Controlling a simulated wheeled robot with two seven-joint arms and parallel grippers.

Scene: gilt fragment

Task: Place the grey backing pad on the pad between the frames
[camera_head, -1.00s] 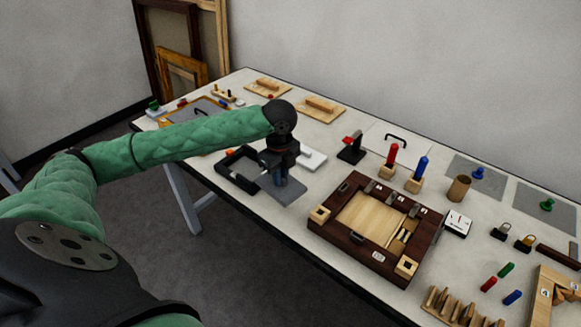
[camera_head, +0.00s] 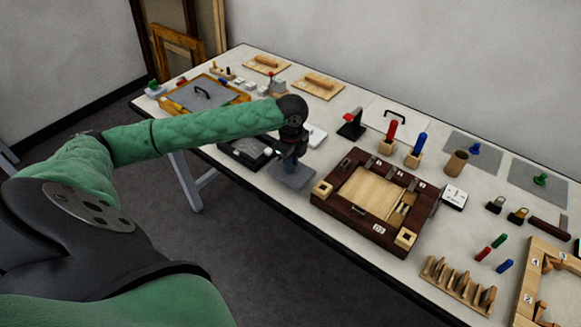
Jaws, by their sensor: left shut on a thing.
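My left gripper (camera_head: 289,166) points down near the table's front edge. It is shut, and its fingers meet over a flat grey pad (camera_head: 298,180), which I take to be the grey backing pad. The gripper hides part of it, and I cannot tell whether the pad is raised off the table. A black tray-like frame (camera_head: 236,156) lies just left of it. A dark brown wooden frame (camera_head: 334,207) with a pale wood panel lies just right of it. My right gripper is out of view.
An orange frame around a grey board with a black handle (camera_head: 203,91) lies at the far left. Red (camera_head: 391,131) and blue (camera_head: 419,144) upright pegs stand behind the brown frame. Grey mats with blue (camera_head: 474,149) and green (camera_head: 540,179) knobs lie at the back right.

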